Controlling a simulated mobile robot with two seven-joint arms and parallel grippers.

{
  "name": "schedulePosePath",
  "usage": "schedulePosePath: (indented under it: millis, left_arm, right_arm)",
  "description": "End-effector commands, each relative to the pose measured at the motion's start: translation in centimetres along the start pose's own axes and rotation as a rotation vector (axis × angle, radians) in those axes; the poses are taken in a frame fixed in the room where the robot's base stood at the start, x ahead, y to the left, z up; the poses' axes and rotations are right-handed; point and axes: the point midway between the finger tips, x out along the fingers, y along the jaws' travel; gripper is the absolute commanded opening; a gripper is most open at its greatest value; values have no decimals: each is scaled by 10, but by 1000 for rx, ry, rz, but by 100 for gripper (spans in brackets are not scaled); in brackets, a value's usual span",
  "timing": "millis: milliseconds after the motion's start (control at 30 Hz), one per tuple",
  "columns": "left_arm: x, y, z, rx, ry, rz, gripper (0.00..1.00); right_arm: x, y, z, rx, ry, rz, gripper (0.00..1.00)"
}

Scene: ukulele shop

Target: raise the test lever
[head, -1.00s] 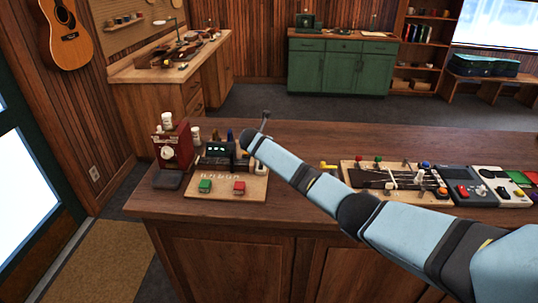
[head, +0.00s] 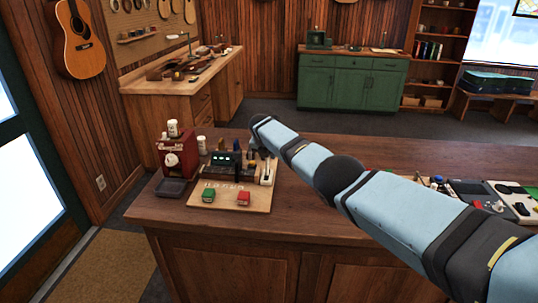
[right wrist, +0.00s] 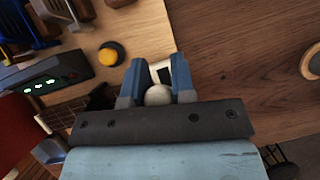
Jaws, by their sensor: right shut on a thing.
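The test lever has a pale round knob (right wrist: 158,95) that sits between the two blue fingers of my right gripper (right wrist: 157,82) in the right wrist view. Its pale base with a dark slot (right wrist: 163,72) shows just beyond the fingertips. In the head view the white lever housing (head: 267,172) stands at the right end of the wooden test board (head: 230,202). My right gripper (head: 260,148) points down there, mostly hidden by its own wrist. It is shut on the lever knob. My left gripper is not in view.
A black unit with a lit display (head: 225,160) is left of the lever. A red machine (head: 180,157) stands at the counter's left. A yellow button (right wrist: 109,54) is near the fingers.

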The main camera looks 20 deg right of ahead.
Motion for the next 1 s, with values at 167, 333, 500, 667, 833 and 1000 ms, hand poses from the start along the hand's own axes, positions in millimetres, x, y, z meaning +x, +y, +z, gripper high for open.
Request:
schedulePosePath:
  millis: [167, 333, 500, 667, 833, 1000]
  left_arm:
    - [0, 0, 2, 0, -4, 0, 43]
    - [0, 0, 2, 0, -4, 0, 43]
    - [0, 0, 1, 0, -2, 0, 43]
    - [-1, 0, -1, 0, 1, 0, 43]
    - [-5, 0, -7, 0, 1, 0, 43]
    - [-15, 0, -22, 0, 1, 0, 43]
  right_arm:
    - [0, 0, 1, 0, -1, 1, 0]
    - [0, 0, 1, 1, -1, 1, 31]
    - [0, 0, 1, 0, -1, 1, 49]
    - [0, 0, 1, 0, -1, 0, 49]
    - [-8, 0, 2, 0, -2, 2, 49]
    - [-29, 0, 3, -1, -2, 2, 49]
